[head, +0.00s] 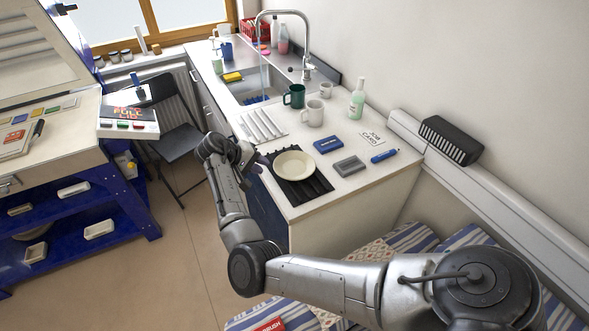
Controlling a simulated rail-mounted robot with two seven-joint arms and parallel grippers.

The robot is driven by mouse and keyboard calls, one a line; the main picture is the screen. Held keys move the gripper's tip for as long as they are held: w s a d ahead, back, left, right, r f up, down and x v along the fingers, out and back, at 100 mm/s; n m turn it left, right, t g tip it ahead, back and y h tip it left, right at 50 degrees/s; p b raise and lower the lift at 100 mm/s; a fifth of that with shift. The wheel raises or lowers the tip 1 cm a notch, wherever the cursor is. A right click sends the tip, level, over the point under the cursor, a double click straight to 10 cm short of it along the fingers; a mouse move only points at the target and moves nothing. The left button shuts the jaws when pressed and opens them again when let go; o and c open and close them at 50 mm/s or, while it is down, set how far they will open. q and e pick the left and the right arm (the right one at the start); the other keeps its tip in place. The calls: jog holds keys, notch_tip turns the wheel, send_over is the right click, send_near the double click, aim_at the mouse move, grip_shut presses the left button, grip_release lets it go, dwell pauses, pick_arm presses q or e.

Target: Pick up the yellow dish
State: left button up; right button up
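The dish (294,165) is round, shallow and pale cream-yellow. It lies flat on a black ribbed mat (312,190) near the front edge of the white counter. My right gripper (259,164) is just left of the dish, at the counter's edge, with its dark fingers toward the rim. It is too small to tell whether the fingers are apart or touch the dish. My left gripper is not in view.
Behind the mat are a white ribbed rack (262,125), a green mug (294,96) and a white mug (312,113). To the right lie a blue box (328,145), a grey block (349,166) and a blue marker (384,156). A sink (250,88) is farther back.

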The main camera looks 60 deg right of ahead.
aim_at(277, 170)
jog(key=shift+s+b+x, duration=0.2)
jog(key=shift+b+x, duration=0.25)
jog(key=shift+x, duration=3)
jog(key=shift+r, duration=0.1)
jog(key=shift+c, duration=0.4)
grip_shut()
